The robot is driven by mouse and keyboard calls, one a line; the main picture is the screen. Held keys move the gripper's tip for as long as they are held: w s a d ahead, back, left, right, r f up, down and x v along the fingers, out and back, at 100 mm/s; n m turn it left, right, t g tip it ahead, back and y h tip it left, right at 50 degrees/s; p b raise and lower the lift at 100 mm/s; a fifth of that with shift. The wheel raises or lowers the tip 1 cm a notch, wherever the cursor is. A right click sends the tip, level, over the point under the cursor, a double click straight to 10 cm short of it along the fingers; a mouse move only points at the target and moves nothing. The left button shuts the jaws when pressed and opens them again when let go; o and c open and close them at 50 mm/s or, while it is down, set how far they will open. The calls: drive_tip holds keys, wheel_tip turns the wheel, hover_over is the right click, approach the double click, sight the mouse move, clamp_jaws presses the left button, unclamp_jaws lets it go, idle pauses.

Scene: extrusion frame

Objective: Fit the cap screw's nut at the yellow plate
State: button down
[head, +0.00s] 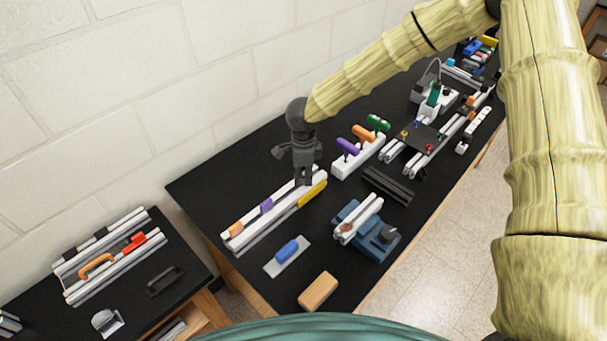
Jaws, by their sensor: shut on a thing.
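My gripper (304,182) is in the head view, pointing down at the far right end of a long white rail fixture. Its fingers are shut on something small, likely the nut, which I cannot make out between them. The yellow plate (313,193) is on the near side of that fixture's right end, just right of and below the fingertips. Whether the fingers or the nut touch the plate or the rail, I cannot tell. The cap screw is too small or hidden to see.
The white rail (250,220) also carries orange and purple blocks. A white rack (357,158) with coloured handles stands to the right. A blue vise (370,232), a blue-handled float (287,252) and a tan block (318,291) lie nearer. Black tabletop is clear at the left back.

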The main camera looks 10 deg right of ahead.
drive_tip(key=c, duration=1.3)
unclamp_jaws()
drive_tip(key=shift+c, duration=0.2)
drive_tip(key=shift+r, duration=0.1)
wheel_tip(320, 180, up, 12)
